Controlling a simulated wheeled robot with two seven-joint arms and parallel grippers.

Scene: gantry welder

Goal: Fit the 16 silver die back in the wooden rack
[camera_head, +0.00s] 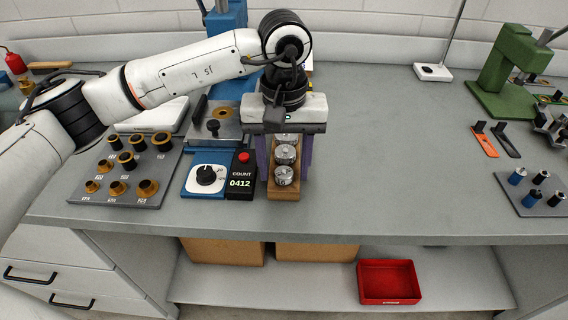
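The wooden rack (271,191) stands near the front of the bench, with silver dies in a row along it. The nearest die (283,176) and the middle die (285,154) show clearly. A third die (286,138) is partly hidden under my gripper. The numbers on the dies are too small to read. My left gripper (285,158) points down over the rack. Its purple fingers are wide apart, one on each side of the dies, with gaps between fingers and dies. The far end of the rack is hidden. My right gripper is out of view.
A grey plate with brass and black collars (112,198) lies farther left. The bench (400,170) right of the rack is clear. A red bin (388,282) sits below.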

